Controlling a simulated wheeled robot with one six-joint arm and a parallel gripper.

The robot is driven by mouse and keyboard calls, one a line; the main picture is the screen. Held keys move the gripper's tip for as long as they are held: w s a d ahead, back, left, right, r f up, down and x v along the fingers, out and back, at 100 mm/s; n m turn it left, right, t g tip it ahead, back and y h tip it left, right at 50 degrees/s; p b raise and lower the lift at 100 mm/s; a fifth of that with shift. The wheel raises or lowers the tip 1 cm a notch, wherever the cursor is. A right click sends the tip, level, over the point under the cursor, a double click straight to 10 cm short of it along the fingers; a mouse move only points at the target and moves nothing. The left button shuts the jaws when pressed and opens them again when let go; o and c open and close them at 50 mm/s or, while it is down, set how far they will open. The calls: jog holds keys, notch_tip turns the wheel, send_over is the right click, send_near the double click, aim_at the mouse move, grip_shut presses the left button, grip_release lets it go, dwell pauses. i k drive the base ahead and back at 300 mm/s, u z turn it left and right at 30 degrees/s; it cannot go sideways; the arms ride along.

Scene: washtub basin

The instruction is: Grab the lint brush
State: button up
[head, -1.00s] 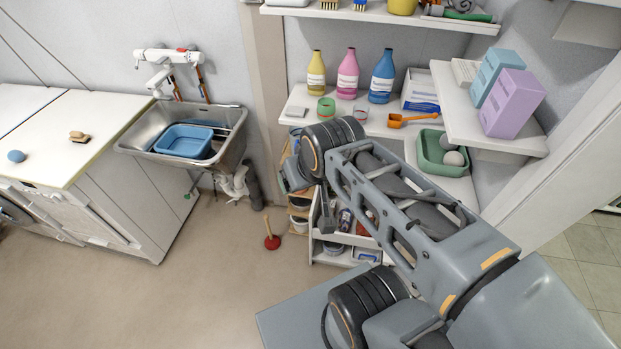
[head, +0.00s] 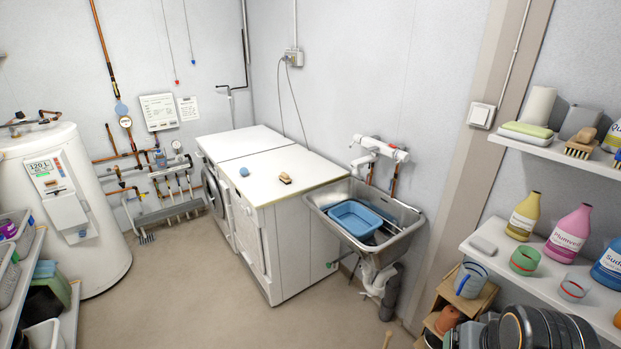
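A small brush (head: 285,178) with a tan wooden back lies on the white top of the washer cabinet (head: 300,166), near the middle. A second brush (head: 580,143), with a wooden body and pale bristles, sits on the upper shelf at the right. I cannot tell for sure which one is the lint brush. Only dark, rounded joints of my arm show at the lower right edge. My gripper's fingers are not in view, and no part of my arm is near the brush on the cabinet.
A blue ball (head: 244,172) lies left of the cabinet brush. A metal sink (head: 408,232) holding a blue basin (head: 357,217) adjoins the cabinet's right side. Bottles and jars stand on the right shelf (head: 604,300). The floor (head: 190,300) before the cabinet is clear.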

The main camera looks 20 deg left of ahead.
aim_at(285, 177)
jog(key=u, duration=0.7)
jog(key=k, duration=0.95)
jog(key=u, duration=3.2)
jog(key=i, duration=0.1)
jog(key=z, duration=1.75)
jog(key=i, duration=4.4)
jog(key=z, duration=0.65)
jog(key=i, duration=1.3)
jog(key=z, duration=2.15)
jog(key=i, duration=1.15)
jog(key=z, duration=0.95)
